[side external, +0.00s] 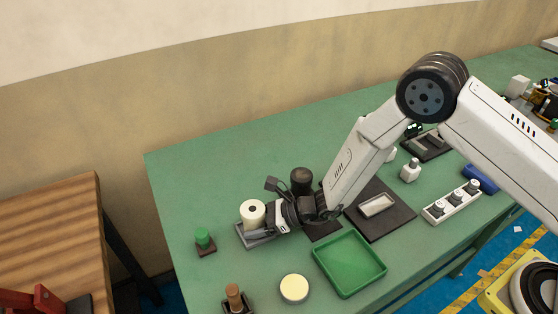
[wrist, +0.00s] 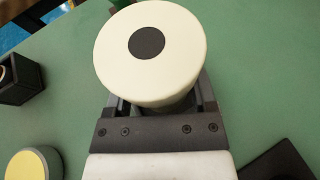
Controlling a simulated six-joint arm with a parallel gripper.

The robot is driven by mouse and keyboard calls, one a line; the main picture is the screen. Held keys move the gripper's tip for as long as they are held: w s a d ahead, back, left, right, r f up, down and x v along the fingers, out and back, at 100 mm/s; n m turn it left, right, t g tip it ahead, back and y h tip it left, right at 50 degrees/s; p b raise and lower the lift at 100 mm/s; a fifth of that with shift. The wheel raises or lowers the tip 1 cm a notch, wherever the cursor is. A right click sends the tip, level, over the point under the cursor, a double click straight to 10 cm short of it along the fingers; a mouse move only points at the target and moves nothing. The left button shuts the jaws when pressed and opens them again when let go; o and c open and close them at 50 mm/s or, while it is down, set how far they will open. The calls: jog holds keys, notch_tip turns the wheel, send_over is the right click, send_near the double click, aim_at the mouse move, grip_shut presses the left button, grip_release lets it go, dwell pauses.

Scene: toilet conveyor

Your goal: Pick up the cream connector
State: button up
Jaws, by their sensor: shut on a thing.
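The cream connector is a short cream cylinder with a dark round centre on top. In the side external view the cream connector (side external: 253,211) stands upright at the left part of the green table, at the end of my arm. My gripper (side external: 268,225) reaches it from the right and is shut on it. In the wrist view the cream connector (wrist: 112,58) sits large between the dark fingers, which are mostly hidden under it. A grey base (side external: 259,241) shows just below it; I cannot tell whether the connector touches it.
A green cylinder (side external: 203,236) stands to the left. A brown peg (side external: 234,295) and a cream-yellow disc (side external: 294,288) are at the front. A green tray (side external: 328,264) lies to the right. A dark cylinder (side external: 301,180) is behind my gripper. The table's far left is clear.

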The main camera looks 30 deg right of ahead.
aim_at(253, 214)
jog(key=shift+r, duration=0.1)
jog(key=shift+r, duration=1.55)
jog(key=s+d+r, duration=0.6)
jog(key=s+r, duration=0.3)
jog(key=s, duration=0.3)
jog(key=shift+s+d+r, duration=0.2)
jog(key=shift+d+r, duration=0.1)
jog(key=shift+r, duration=0.05)
